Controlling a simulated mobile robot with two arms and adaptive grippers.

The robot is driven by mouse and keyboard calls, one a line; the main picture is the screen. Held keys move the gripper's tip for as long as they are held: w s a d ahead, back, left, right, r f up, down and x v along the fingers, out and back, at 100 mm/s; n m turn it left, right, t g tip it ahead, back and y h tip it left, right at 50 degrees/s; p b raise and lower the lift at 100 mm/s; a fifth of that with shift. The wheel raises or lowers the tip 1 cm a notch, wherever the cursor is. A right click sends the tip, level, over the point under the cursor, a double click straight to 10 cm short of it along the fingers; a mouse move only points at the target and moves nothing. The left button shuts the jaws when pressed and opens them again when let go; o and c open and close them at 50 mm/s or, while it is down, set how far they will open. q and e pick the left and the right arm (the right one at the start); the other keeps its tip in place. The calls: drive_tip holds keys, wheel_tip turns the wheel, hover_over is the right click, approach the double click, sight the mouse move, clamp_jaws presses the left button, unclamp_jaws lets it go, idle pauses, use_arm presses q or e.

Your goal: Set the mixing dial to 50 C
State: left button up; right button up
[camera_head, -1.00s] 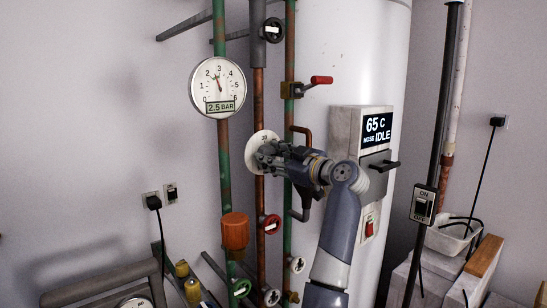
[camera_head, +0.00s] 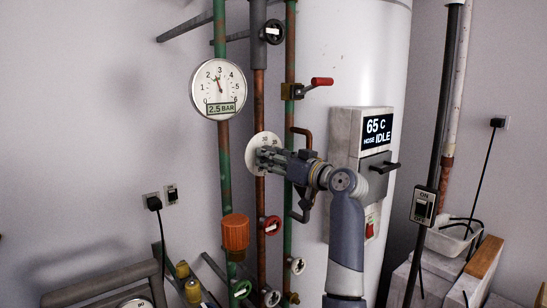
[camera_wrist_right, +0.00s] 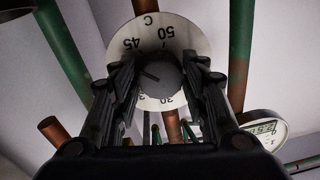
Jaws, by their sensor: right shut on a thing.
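The mixing dial is a white round plate (camera_head: 264,141) on the copper pipe, left of the boiler. In the right wrist view the plate (camera_wrist_right: 182,32) shows 45, 50, C and 30, upside down or tilted, around a dark knob (camera_wrist_right: 160,75). A pointer line shows on the knob; the number it marks is hard to tell. My right gripper (camera_head: 268,156) is shut on the knob, and its fingers (camera_wrist_right: 160,85) stand either side of it in the wrist view. The fingers hide part of the scale. My left gripper is not in view.
A pressure gauge (camera_head: 218,89) reading 2.5 BAR is up left of the dial. The boiler panel (camera_head: 377,130) reads 65 C, HOSE IDLE.

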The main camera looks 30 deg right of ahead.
drive_tip(key=shift+a+m+t+h+p, duration=0.15)
drive_tip(key=shift+m+h+p, duration=0.15)
drive_tip(key=shift+m+p, duration=2.8)
drive_tip(key=shift+a+m+t+h+p, duration=0.25)
drive_tip(key=shift+m+p, duration=1.65)
drive_tip(key=shift+m, duration=2.3)
drive_tip(key=shift+d, duration=0.2)
drive_tip(key=o, duration=1.1)
